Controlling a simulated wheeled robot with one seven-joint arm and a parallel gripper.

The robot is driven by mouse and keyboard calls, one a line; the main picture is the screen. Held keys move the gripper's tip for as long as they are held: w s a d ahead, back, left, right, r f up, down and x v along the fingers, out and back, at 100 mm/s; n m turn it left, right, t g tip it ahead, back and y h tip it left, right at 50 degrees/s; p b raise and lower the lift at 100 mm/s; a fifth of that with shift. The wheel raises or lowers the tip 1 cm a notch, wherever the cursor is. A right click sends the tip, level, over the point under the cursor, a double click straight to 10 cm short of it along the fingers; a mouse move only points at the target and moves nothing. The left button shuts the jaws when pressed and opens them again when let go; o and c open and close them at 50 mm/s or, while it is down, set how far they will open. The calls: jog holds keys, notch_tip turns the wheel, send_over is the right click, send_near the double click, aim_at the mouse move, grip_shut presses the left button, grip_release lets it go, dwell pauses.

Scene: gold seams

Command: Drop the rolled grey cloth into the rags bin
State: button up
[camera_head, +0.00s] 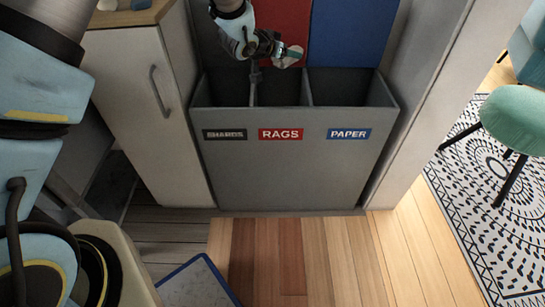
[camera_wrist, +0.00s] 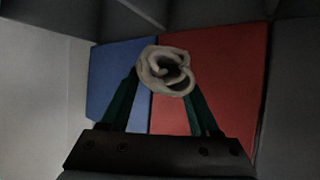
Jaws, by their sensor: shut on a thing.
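The rolled grey cloth (camera_wrist: 165,70) shows end-on in the wrist view, between the two fingers of my gripper (camera_wrist: 165,85). In the head view my gripper (camera_head: 278,50) is shut on the cloth (camera_head: 291,57) and holds it in front of the red back panel, over the upper part of the bin unit. The rags bin (camera_head: 280,134) is the middle compartment, with a red RAGS label on its front. The cloth appears above the opening of this compartment; its exact height is hard to tell. The inside bottom is hidden.
The left compartment has a dark label (camera_head: 225,134), and the right one a blue PAPER label (camera_head: 349,134). Dividers separate them. A white cabinet (camera_head: 140,110) stands at left, a grey wall panel at right. A green stool (camera_head: 515,118) stands on a patterned rug. The wooden floor in front is mostly clear.

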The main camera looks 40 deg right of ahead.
jog(key=shift+f+b, duration=1.85)
jog(key=shift+f, duration=0.95)
jog(key=o, duration=1.4)
jog(key=v, duration=1)
jog(key=shift+a+r+p, duration=0.2)
jog(key=shift+a+p, duration=0.1)
jog(key=shift+a, duration=0.05)
jog(key=shift+s, duration=0.1)
